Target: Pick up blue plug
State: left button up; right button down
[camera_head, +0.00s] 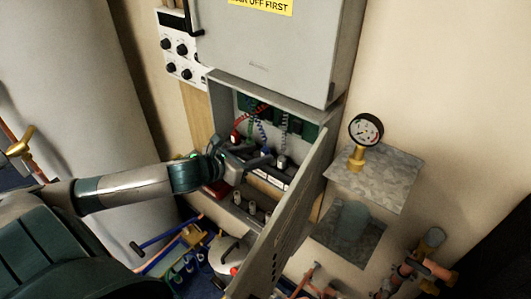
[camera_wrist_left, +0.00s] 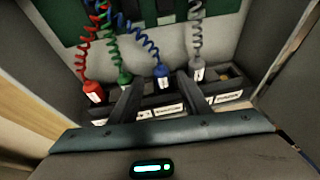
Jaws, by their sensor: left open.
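The blue plug (camera_wrist_left: 161,76) hangs on a blue coiled cord in the open cabinet; in the head view it is mostly hidden by my gripper, below its blue cord (camera_head: 259,130). My left gripper (camera_head: 260,158) reaches into the cabinet from the left. In the left wrist view, the left gripper (camera_wrist_left: 158,84) has its fingers apart, one on each side of the blue plug. I cannot tell whether either finger touches it. My right gripper is not in view.
A red plug (camera_wrist_left: 94,91) and a green plug (camera_wrist_left: 124,79) hang left of the blue one, a grey plug (camera_wrist_left: 198,72) to its right. The cabinet door (camera_head: 284,222) stands open at the right. A gauge (camera_head: 366,130) stands on a shelf.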

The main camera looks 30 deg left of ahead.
aim_at(262, 152)
pick_arm(q)
jog(key=shift+w+d+r+p, duration=0.15)
jog(key=shift+w+p, duration=0.15)
jog(key=shift+w, duration=0.2)
jog(key=shift+p+x, duration=0.5)
jog(key=shift+x, duration=0.45)
jog(key=shift+w+d+f, duration=0.2)
jog(key=shift+w+f, duration=0.15)
jog(key=shift+w, duration=0.15)
grip_shut()
